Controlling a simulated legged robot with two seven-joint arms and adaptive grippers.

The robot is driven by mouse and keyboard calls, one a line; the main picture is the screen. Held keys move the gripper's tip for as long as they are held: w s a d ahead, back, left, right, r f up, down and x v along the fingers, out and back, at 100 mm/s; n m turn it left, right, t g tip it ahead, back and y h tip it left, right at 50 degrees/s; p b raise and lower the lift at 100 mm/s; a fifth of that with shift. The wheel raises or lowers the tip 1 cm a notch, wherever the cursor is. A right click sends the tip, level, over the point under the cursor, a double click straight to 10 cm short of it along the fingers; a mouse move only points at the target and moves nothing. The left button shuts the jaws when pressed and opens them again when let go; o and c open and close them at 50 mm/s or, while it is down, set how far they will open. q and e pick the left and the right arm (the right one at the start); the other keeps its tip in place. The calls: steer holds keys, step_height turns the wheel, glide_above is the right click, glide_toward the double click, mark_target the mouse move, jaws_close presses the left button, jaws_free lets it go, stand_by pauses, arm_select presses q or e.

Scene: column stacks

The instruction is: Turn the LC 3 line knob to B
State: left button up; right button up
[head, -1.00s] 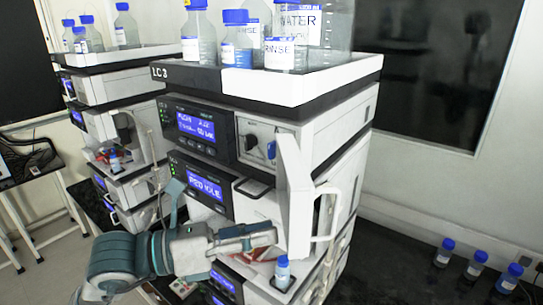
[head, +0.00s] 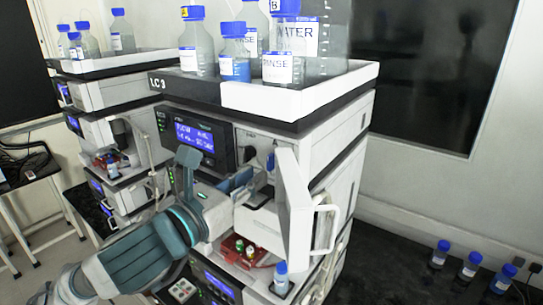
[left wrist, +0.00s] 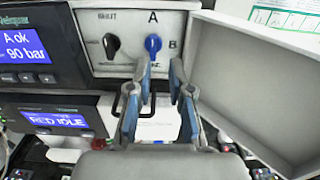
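The blue line knob (left wrist: 153,44) sits on the pale panel of the LC 3 stack (head: 185,88), with A printed above it and B to its right. Its long axis looks about upright, in line with A. In the head view the knob (head: 270,161) shows small beside the open door. My left gripper (left wrist: 160,72) is open and empty, its blue-padded fingers just below and in front of the knob, apart from it. In the head view the left gripper (head: 250,180) is raised before the panel. My right gripper is not in view.
A black knob (left wrist: 111,45) is left of the blue one. The open white door (head: 294,205) stands close to the right of my gripper. Bottles, including a rinse bottle (head: 278,68), stand on top. A blue-capped vial (head: 281,278) is below.

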mark_target(268, 164)
arm_select(q)
steer(key=x, duration=0.1)
steer(key=p+x, duration=0.1)
steer(key=x, duration=0.1)
steer(key=a+p+x, duration=0.1)
steer(key=x, duration=0.1)
steer(key=shift+w, duration=0.45)
steer(key=shift+w+d+f, duration=0.1)
steer(key=shift+w+d, duration=0.15)
steer(key=shift+d, duration=0.1)
steer(key=shift+c, duration=0.7)
jaws_close()
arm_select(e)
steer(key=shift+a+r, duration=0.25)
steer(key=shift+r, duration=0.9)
